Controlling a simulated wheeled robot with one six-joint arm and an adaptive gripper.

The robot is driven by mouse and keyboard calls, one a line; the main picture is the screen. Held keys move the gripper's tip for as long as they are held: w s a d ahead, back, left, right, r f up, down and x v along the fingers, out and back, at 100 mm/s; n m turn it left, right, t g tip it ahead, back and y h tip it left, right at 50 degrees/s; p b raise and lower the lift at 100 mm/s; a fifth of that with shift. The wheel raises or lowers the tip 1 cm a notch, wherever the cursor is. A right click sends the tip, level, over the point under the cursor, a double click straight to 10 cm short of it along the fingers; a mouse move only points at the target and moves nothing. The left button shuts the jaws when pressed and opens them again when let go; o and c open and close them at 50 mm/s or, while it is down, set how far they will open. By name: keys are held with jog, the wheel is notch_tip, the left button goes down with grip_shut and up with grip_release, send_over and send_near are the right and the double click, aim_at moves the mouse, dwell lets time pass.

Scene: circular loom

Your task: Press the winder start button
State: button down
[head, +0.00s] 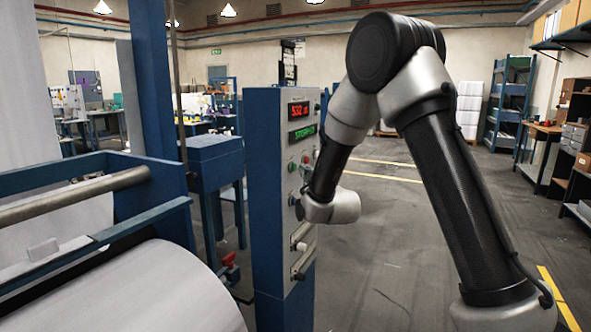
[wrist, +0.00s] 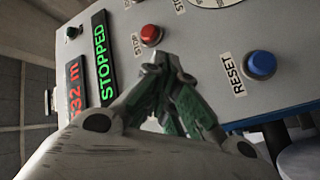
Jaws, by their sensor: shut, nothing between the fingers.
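The blue-and-grey control cabinet (head: 270,200) stands left of my arm in the head view. Its front carries a small green button (head: 292,167) below the displays; its label is too small to read. A blue button (wrist: 261,65) labelled RESET lies farther right. No green button shows in the wrist view; the fingers hide part of the panel. I cannot tell whether the fingertips touch it.
The green display reads STOPPED (wrist: 102,58); a red display (wrist: 75,88) is beside it. A small black knob (wrist: 72,32) sits near the panel's edge. Lower levers (head: 302,262) stick out from the cabinet.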

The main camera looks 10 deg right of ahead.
jog(key=shift+w+a, duration=0.4)
jog(key=shift+a, duration=0.15)
dwell(0.8)
jog(key=shift+d, duration=0.1)
jog(key=shift+s+d, duration=0.55)
jog(key=shift+d, duration=0.15)
jog(key=s+d, duration=0.1)
jog(key=d, duration=0.1)
jog(key=s+d, duration=0.2)
dwell(0.5)
dwell(0.4)
